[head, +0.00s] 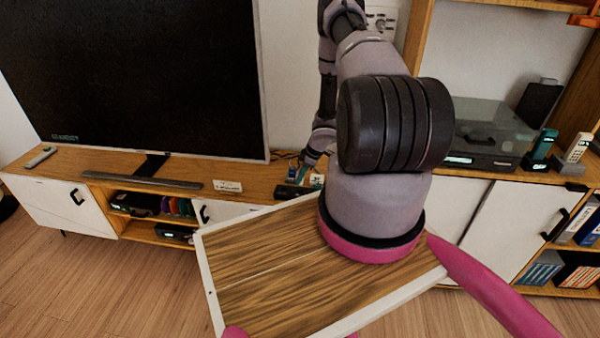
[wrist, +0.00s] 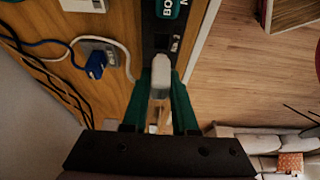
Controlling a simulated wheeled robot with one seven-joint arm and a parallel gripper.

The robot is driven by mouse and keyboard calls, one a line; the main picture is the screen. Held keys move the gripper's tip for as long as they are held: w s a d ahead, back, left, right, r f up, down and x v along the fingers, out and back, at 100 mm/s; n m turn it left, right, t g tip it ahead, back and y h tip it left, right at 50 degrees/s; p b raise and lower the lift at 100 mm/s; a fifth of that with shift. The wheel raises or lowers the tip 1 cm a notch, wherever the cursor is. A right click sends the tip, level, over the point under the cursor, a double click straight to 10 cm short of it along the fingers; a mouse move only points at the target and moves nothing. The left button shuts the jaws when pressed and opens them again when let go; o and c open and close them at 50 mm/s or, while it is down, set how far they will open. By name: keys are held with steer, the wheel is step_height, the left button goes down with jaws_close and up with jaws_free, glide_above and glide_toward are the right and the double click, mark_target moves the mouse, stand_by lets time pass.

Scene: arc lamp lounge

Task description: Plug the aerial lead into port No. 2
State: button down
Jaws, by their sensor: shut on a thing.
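My gripper (wrist: 160,92) has green fingers closed on a white plug (wrist: 161,72), which I take to be the aerial lead's. The plug points up the picture, toward a black box (wrist: 152,18) with a dark port (wrist: 162,42) beside a label that seems to read "No. 2". The plug's tip looks just short of the port; I cannot tell the gap in depth.
A blue plug (wrist: 97,66) sits at a grey block (wrist: 100,50), with white, blue and black cables around it. The wooden cabinet (head: 255,180) carries a television (head: 130,75), a soundbar (head: 140,180) and a turntable (head: 485,130). Floor lies beyond the cabinet's front edge.

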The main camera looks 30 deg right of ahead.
mark_target(300, 184)
steer(key=shift+f, duration=0.75)
steer(key=shift+f, duration=1.55)
stand_by(0.8)
steer(key=c, duration=0.6)
jaws_free()
steer(key=v, duration=1)
steer(key=shift+s+d+r, duration=0.1)
steer(key=shift+d+r, duration=0.05)
steer(key=shift+r, duration=0.2)
